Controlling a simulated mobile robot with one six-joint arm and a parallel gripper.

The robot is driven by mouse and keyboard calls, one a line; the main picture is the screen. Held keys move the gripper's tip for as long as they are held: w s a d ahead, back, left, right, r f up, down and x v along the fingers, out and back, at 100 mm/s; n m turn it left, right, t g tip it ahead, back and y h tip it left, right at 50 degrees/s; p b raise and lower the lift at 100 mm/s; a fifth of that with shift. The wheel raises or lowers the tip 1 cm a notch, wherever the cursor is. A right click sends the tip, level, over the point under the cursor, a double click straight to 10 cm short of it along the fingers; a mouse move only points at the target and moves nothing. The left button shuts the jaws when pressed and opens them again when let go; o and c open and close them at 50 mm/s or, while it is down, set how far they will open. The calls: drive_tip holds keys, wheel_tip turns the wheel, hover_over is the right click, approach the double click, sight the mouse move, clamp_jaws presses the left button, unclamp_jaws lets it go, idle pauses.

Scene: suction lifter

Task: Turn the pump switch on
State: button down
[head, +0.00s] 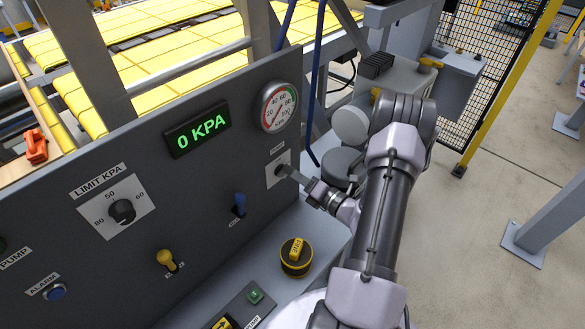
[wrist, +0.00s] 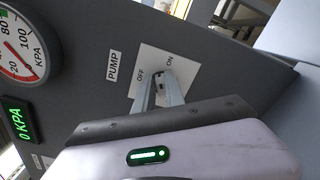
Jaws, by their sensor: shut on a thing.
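The pump switch is a small dark lever (wrist: 159,78) on a white plate marked OFF and ON, beside a PUMP label (wrist: 114,67) in the wrist view. In the head view its plate (head: 273,165) is at the right end of the dark panel (head: 180,190). My gripper (wrist: 159,91) is shut on the lever, with one grey finger on each side. In the head view my gripper (head: 292,176) reaches the plate from the right. The fingers partly cover the lever, so I cannot tell which way it is set. The green display (head: 200,129) reads 0 KPA.
A round gauge (head: 278,107) is above the switch. A blue lever (head: 239,204), a yellow lever (head: 166,260) and the LIMIT KPA knob (head: 122,211) are on the panel to the left. A yellow-black rotary knob (head: 296,256) stands on the ledge below.

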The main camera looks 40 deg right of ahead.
drive_tip(key=m, duration=0.2)
drive_tip(key=m+p, duration=0.1)
drive_tip(key=m, duration=0.1)
drive_tip(key=m+p, duration=0.1)
drive_tip(key=m, duration=0.1)
drive_tip(key=shift+f, duration=0.4)
drive_tip(key=shift+m+p, duration=0.3)
drive_tip(key=c, duration=1.4)
unclamp_jaws()
drive_tip(key=shift+d, duration=0.1)
drive_tip(key=s+d, duration=0.1)
drive_tip(key=s, duration=1.6)
drive_tip(key=shift+s+d+p, duration=0.15)
drive_tip(key=shift+s+p, duration=0.05)
drive_tip(key=shift+p, duration=0.1)
